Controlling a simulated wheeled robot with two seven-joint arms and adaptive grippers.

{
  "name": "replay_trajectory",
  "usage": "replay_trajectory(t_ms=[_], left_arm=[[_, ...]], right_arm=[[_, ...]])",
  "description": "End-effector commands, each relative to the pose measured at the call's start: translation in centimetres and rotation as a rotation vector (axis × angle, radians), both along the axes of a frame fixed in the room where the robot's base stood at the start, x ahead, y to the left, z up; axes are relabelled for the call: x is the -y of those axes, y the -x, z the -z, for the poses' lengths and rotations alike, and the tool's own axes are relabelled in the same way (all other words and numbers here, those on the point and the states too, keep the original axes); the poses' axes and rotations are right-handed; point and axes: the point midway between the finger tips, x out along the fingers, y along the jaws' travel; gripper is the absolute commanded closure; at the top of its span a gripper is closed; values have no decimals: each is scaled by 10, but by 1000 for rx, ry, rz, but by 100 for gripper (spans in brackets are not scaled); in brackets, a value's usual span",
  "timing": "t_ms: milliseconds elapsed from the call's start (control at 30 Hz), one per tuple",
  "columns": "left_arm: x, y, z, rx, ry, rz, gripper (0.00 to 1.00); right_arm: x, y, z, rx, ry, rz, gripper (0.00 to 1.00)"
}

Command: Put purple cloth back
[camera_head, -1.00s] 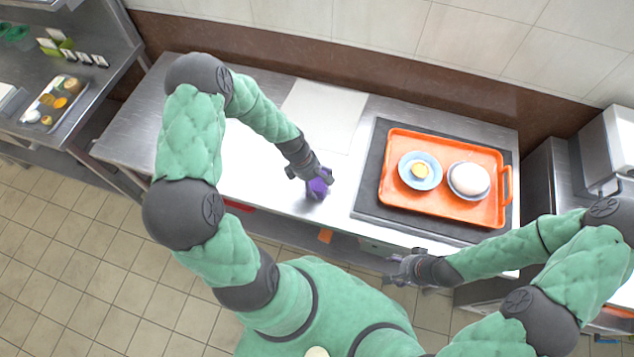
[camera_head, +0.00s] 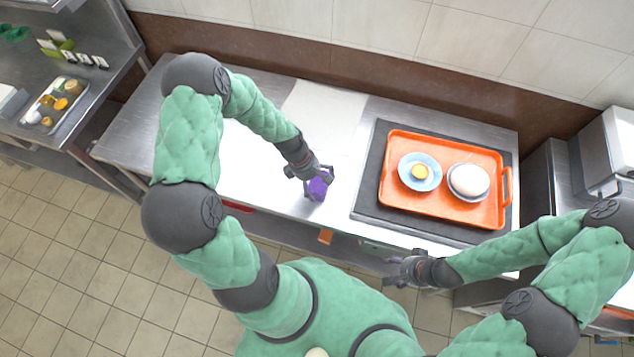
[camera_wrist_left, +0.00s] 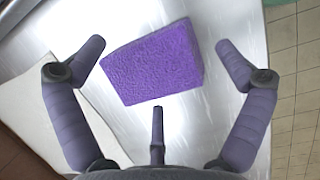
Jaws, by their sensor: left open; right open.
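The purple cloth (camera_head: 318,188) is a thick block-like pad lying on the steel counter. It shows whole in the left wrist view (camera_wrist_left: 153,65), between and beyond the spread fingers. My left gripper (camera_head: 315,184) is open right over the cloth, fingers to either side of it; I cannot tell how much height is between them. My right gripper (camera_head: 392,270) is open and empty in front of the counter, near its front edge.
An orange tray (camera_head: 388,190) with a blue bowl (camera_head: 420,171) and a bowl holding a white round thing (camera_head: 469,181) stands on a dark mat (camera_head: 366,200) to the right. A pale sheet (camera_head: 322,112) lies behind the left gripper. A steel tray (camera_head: 52,103) is at far left.

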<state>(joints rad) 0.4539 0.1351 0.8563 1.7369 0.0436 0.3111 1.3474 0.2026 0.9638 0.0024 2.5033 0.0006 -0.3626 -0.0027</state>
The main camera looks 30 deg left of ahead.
Motion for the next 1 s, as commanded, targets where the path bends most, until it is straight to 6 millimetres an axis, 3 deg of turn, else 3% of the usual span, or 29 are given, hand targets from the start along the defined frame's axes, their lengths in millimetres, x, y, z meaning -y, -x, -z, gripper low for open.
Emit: replay_trajectory(t_ms=[300, 500, 700, 1000], left_arm=[[-20, 5, -61, 3, -2, -1, 0], [-29, 9, -90, 2, -1, -1, 0], [-33, 11, -102, 0, 0, 0, 0], [-34, 11, -103, -1, 0, 0, 0]], right_arm=[[0, 0, -14, 0, 0, 0, 37], [0, 0, -19, 0, 0, 0, 37], [0, 0, -21, 0, 0, 0, 37], [0, 0, -20, 0, 0, 0, 37]])
